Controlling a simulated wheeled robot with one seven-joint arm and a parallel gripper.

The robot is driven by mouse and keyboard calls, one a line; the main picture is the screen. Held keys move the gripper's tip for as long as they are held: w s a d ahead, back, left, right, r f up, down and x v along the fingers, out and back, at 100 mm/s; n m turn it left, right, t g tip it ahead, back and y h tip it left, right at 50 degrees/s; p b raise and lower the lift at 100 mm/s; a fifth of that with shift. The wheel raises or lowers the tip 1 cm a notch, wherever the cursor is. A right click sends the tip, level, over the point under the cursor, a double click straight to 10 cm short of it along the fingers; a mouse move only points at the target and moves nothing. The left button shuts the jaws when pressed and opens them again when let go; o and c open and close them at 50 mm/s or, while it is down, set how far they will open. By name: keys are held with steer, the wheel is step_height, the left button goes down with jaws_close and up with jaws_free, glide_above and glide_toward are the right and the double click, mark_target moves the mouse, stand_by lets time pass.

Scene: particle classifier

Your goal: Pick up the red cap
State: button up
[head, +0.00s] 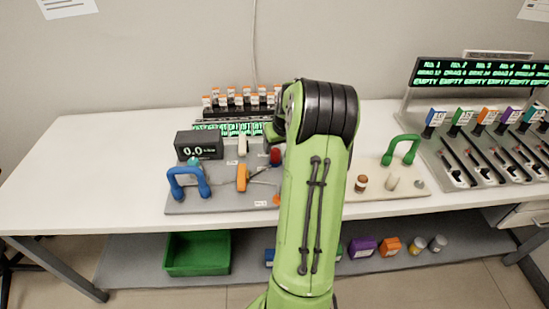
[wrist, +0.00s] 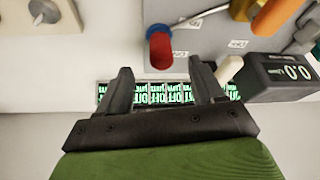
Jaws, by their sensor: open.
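The red cap (head: 275,156) sits at the right side of the grey instrument board, just left of my arm in the head view. In the wrist view the red cap (wrist: 160,49) shows as a red round end with a blue part behind it, beyond my fingertips and roughly between their lines. My gripper (wrist: 158,75) is open with nothing between its fingers. The cap is apart from both fingers. In the head view my arm hides part of the board, and the fingers cannot be made out there.
The grey board (head: 215,200) also holds a black display (head: 199,145), a blue handle (head: 188,183) and an orange upright part (head: 241,177). A rack of small bottles (head: 240,102) stands behind. A green handle (head: 401,149) is at right. The white table's left end is clear.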

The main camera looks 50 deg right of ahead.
mark_target(276, 151)
steer(key=b+x, duration=0.1)
steer(key=x, duration=0.4)
steer(key=shift+w+d+f, duration=0.1)
steer(key=shift+w+f, duration=0.15)
steer(key=shift+f, duration=0.1)
steer(key=shift+r, duration=0.1)
steer(key=c, duration=1.1)
